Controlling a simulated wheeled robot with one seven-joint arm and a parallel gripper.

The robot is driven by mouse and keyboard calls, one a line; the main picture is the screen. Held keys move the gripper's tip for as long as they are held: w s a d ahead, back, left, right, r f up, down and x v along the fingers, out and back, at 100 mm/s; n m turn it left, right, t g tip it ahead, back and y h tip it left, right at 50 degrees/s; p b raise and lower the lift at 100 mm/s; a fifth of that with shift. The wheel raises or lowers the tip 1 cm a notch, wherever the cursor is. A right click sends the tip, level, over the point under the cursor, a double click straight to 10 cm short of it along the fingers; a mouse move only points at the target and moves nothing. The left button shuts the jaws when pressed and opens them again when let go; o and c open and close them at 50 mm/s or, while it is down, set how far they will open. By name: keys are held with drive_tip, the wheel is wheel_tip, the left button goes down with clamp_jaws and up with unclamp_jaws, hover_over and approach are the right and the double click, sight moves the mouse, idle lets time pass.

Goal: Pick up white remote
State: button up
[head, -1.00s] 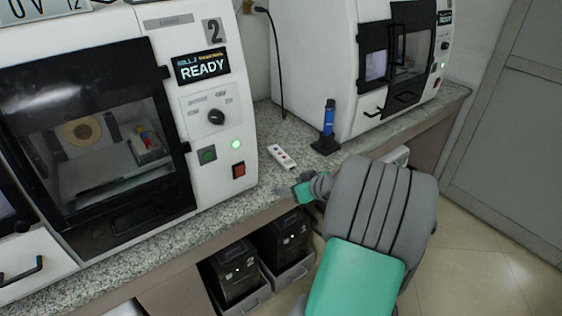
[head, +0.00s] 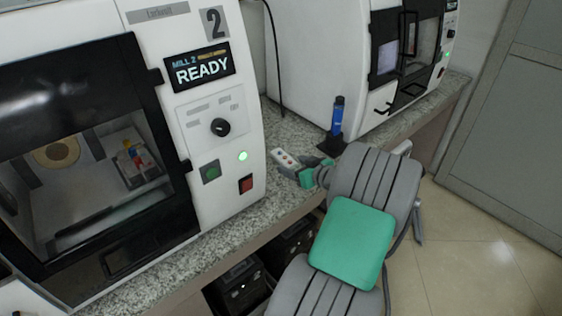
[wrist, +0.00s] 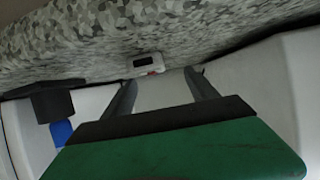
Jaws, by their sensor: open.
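The white remote (head: 285,156), with small coloured buttons, lies on the speckled counter between the two machines in the head view. My gripper (head: 287,171) is right at its near side, and part of the remote may be hidden by it. In the wrist view the remote (wrist: 148,58) shows a dark patch and a red spot, just beyond the fingertips. My gripper (wrist: 161,77) is open there, with nothing between its fingers. The remote is nearer the left finger in that view.
A mill (head: 205,120) marked READY stands left of the remote, and another white machine (head: 330,60) stands behind. A blue handheld device (head: 338,118) on a black stand is close on the right. Black bins (head: 240,285) sit under the counter (head: 225,235).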

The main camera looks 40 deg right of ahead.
sight(290, 161)
drive_tip(key=w, duration=0.1)
drive_tip(key=w+d+f, duration=0.1)
drive_tip(key=w+f, duration=0.1)
drive_tip(key=w, duration=0.1)
drive_tip(key=shift+d, duration=0.35)
drive_tip(key=shift+r, duration=0.1)
clamp_jaws()
